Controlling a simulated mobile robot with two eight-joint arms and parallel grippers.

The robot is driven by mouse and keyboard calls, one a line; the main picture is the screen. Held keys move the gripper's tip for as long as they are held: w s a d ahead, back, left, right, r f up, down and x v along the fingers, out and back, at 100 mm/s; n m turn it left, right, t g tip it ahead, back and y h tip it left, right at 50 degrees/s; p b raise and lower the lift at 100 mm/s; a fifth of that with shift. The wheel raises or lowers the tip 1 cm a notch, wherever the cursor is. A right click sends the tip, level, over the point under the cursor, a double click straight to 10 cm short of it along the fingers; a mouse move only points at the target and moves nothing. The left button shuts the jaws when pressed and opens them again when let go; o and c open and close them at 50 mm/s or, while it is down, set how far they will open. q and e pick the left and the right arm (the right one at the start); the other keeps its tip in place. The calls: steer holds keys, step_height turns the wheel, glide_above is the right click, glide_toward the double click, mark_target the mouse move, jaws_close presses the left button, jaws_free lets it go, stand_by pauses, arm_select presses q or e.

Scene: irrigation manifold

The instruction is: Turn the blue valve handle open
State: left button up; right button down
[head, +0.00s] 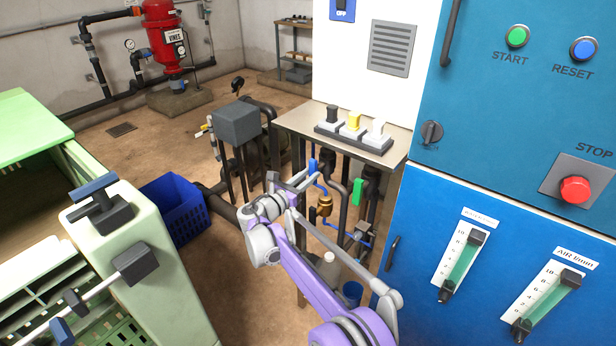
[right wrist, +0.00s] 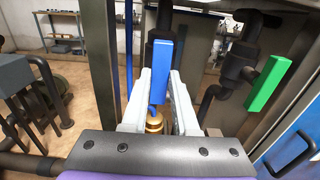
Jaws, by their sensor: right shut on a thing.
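The blue valve handle (head: 313,165) is a small upright bar under the front edge of the metal table, on a dark pipe. In the right wrist view the blue handle (right wrist: 168,66) stands nearly vertical in front of a black valve body. My right gripper (head: 310,178) reaches it from the front. In the right wrist view its two pale fingers (right wrist: 162,95) stand on either side of the handle's lower part and are shut on it. The fingers hide the handle's lower edges. My left gripper is in neither view.
A green valve handle (head: 357,191) hangs to the right, also seen in the right wrist view (right wrist: 269,83). A brass fitting (head: 324,206) sits below the blue handle. The table (head: 290,122) is above. A blue cabinet (head: 440,220) closes off the right side.

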steer(key=c, duration=0.7)
jaws_free()
steer(key=v, duration=1.1)
steer(key=shift+w, duration=0.1)
